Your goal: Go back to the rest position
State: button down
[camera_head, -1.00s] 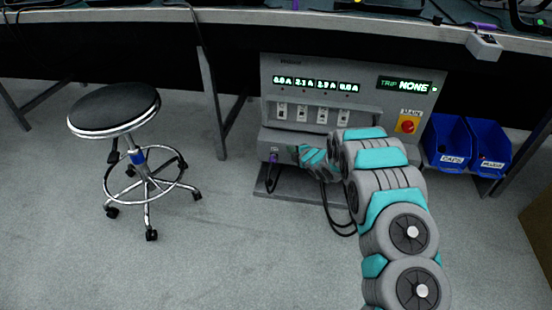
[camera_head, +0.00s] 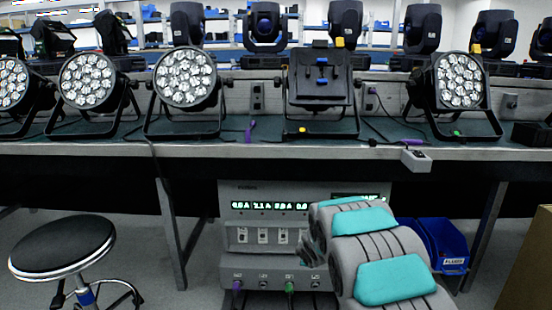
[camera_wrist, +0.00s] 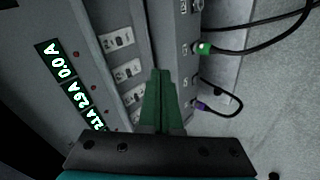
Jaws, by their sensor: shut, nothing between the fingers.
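My gripper (camera_wrist: 161,76) is shut in the wrist view, with its green fingers together and nothing between them. It points along the front of the grey power box (camera_wrist: 120,15), apart from the plugs. In the head view my arm covers the right part of the power box (camera_head: 270,193), and the fingers cannot be made out clearly. A green plug (camera_head: 290,286) and a purple plug (camera_head: 236,286) sit in the lower row of sockets. In the wrist view the green plug (camera_wrist: 204,48) and purple plug (camera_wrist: 200,106) have black cables.
A long bench (camera_head: 90,150) carries several par cans (camera_head: 185,78) above the box. A black stool (camera_head: 62,246) stands at the left. A blue bin (camera_head: 442,243) is right of my arm. A brown box edge (camera_head: 530,260) is at the far right.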

jog(key=s+d+r+m+g+h+p, duration=0.1)
jog(key=s+d+r+m+g, duration=0.2)
jog(key=s, duration=0.4)
jog(key=s+d+r+m+h, duration=0.1)
jog(key=s+d+r+m, duration=0.15)
jog(key=s+r, duration=0.4)
jog(key=s+d+r+m+g+h+p, duration=0.1)
jog(key=s+d+r+m+g, duration=0.2)
jog(key=s, duration=0.6)
jog(key=s+a+r+m+g+y+p, duration=0.1)
jog(key=s+r+m+g, duration=0.1)
jog(key=s, duration=1.5)
jog(key=s+a+r+m+g+y+p, duration=0.1)
jog(key=s+m, duration=0.4)
jog(key=s, duration=1.3)
notch_tip(320, 180, up, 2)
jog(key=shift+a+r+g, duration=0.15)
jog(key=shift+a+g, duration=0.35)
jog(key=shift+g, duration=0.4)
